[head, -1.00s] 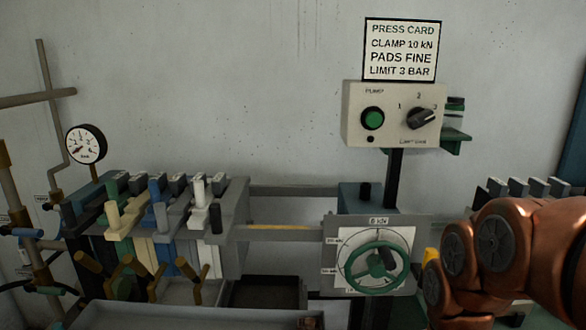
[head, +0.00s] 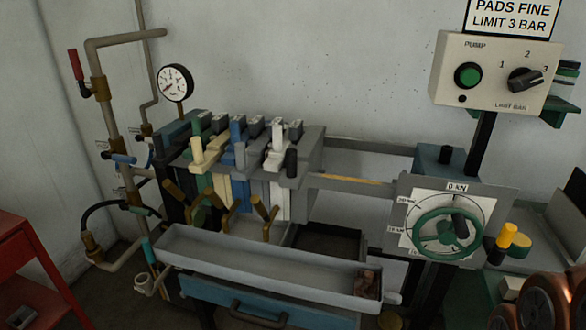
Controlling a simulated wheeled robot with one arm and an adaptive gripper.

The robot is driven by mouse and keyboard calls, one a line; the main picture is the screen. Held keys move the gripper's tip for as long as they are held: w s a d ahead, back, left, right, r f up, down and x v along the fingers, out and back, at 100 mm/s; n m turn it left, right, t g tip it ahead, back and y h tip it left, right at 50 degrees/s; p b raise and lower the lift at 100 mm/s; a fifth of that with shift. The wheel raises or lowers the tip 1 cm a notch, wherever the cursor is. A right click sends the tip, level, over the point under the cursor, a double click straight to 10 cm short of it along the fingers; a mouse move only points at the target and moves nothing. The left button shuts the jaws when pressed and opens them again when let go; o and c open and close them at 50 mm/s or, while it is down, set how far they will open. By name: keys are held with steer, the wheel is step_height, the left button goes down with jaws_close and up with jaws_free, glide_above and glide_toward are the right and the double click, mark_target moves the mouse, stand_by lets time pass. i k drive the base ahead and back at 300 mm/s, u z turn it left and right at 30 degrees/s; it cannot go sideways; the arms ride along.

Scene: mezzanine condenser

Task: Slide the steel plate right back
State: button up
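The press stands against the wall with a row of upright plates in cream, blue, white and grey. A grey plate (head: 311,150), seemingly the steel plate, is at the right end of the row, close against the others. A dark knob (head: 291,163) stands at its front. To its right, two side rails (head: 345,182) run across an open gap to the end frame (head: 405,193) with the green handwheel (head: 447,234). The dial by the wheel reads 0 kN at the top. My gripper is not in view; only copper links of my arm show at the lower right.
A long grey trough (head: 260,266) runs along the front below the plates, above a blue drawer (head: 235,302). Brass taps (head: 228,218) stick out there. A pump box (head: 496,75) stands at the right, pipes (head: 98,88) and a red cart (head: 25,260) at the left.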

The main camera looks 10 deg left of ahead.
mark_target(303, 157)
steer(key=u, duration=0.35)
steer(key=k, duration=0.5)
steer(key=u, duration=1.2)
steer(key=i, duration=0.95)
steer(key=z, duration=0.25)
